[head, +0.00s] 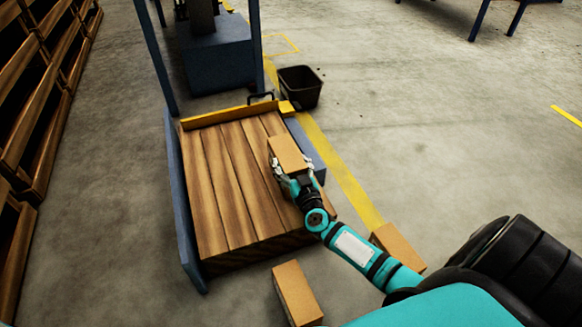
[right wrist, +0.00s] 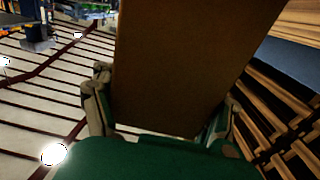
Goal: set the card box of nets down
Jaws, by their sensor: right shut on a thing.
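A brown card box (head: 288,153) is held in my right gripper (head: 290,178), over the right part of a wooden plank platform (head: 225,185). The gripper is shut on the box. In the right wrist view the box (right wrist: 190,65) fills the middle, between the two fingers of my right gripper (right wrist: 165,120). I cannot tell whether the box touches the planks. My left gripper is not in view.
One card box (head: 297,292) lies on the floor before the platform, another (head: 398,246) right of it, partly behind my arm. A black bin (head: 300,87) stands beyond the far right corner. Most planks are clear.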

